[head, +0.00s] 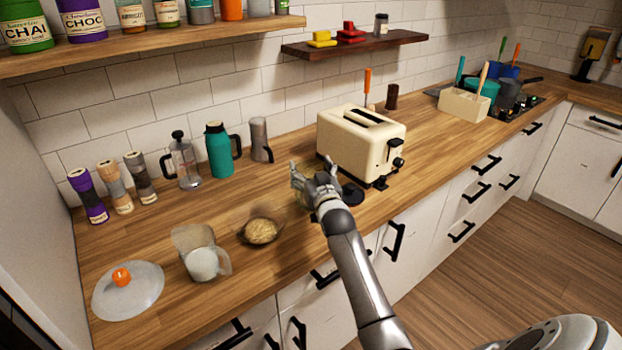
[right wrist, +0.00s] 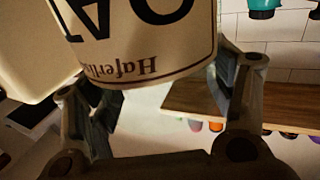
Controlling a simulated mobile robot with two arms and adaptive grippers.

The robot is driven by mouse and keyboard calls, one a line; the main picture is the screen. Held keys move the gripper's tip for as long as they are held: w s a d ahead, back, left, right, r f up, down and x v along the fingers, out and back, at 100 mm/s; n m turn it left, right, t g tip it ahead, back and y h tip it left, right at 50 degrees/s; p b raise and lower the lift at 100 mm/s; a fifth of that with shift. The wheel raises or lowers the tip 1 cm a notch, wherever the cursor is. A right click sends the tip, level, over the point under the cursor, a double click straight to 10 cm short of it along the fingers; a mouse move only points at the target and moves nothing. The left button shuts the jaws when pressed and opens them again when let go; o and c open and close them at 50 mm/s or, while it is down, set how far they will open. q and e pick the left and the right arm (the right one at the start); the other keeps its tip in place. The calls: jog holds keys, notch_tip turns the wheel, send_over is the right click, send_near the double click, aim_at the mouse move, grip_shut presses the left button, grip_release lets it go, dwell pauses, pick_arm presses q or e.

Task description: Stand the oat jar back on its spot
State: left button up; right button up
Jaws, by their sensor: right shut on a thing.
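The oat jar (right wrist: 145,45) fills the top of the right wrist view. It is cream with dark "OAT" lettering, which appears upside down there. My right gripper (head: 312,183) is shut on it, with one finger on each side of the jar in the right wrist view (right wrist: 165,95). In the head view this gripper is above the counter, in front of the toaster's left end. I cannot make out the jar in the head view. The jar's spot cannot be told for sure. My left gripper is not in view.
The wooden shelf (head: 200,38) holds several jars along the wall. On the counter are a cream toaster (head: 350,140), a bowl of oats (head: 262,231), a measuring jug (head: 203,262), a glass lid (head: 128,290), a teal flask (head: 218,152) and a French press (head: 184,165).

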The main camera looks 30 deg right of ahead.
aim_at(307, 171)
notch_tip(307, 171, down, 2)
jog(key=shift+f+p, duration=0.15)
jog(key=shift+p, duration=0.3)
jog(key=shift+f, duration=0.25)
jog(key=shift+f, duration=0.2)
jog(key=o, duration=1.7)
jog(key=shift+c, duration=0.2)
